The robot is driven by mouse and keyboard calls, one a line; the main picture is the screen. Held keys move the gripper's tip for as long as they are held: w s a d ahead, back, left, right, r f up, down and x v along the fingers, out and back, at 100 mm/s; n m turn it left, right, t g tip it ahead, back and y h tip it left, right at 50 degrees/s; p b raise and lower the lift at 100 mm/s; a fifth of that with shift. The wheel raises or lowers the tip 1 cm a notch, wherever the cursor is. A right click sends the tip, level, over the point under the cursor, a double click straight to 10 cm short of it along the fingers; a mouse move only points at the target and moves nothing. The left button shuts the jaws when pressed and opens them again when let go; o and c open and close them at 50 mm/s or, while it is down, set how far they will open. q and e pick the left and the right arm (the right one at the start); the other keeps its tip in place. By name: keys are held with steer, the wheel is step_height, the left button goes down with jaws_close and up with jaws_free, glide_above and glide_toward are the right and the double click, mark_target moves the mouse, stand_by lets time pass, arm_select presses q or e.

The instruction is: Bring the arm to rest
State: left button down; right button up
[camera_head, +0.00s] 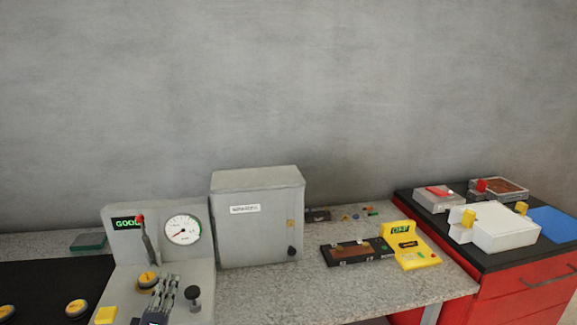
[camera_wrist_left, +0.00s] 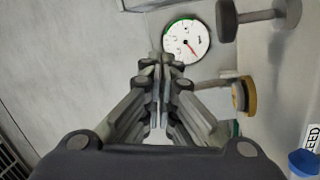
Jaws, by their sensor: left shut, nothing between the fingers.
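My left gripper (camera_head: 164,292) is in front of the grey gauge panel (camera_head: 196,256) at the lower left of the head view. Its fingers are together and hold nothing. It also shows in the left wrist view (camera_wrist_left: 158,65), with the fingertips pointing towards the round white gauge (camera_wrist_left: 186,42). A yellow-ringed knob (camera_head: 148,280) and a black knob (camera_head: 193,293) sit close to the gripper. My right gripper is not in view.
A grey cabinet (camera_head: 258,225) stands right of the panel on the speckled worktop (camera_head: 330,292). A yellow device (camera_head: 408,246) with a green display lies further right. A red cabinet (camera_head: 530,285) carries a white box (camera_head: 500,228). The air above the worktop is clear.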

arm_select(q)
steer(key=s+d+f+m+g+h, duration=0.7)
steer(key=s+d+f+m+g, duration=0.2)
steer(key=s+d+f+m, duration=0.5)
steer(key=s+a+f+m+g+y, duration=0.2)
steer(key=s+g, duration=0.2)
steer(key=s, duration=0.7)
steer(key=s+a+f+m+g+y, duration=0.2)
steer(key=s+f+g+y, duration=0.1)
steer(key=s, duration=0.7)
step_height(320, 180, down, 26)
steer(key=s+g, duration=0.2)
steer(key=s+a+f+g, duration=0.1)
steer(key=s+a+f, duration=0.2)
steer(key=s+f, duration=1.3)
steer(key=shift+s+a+f, duration=0.15)
steer(key=shift+s, duration=0.05)
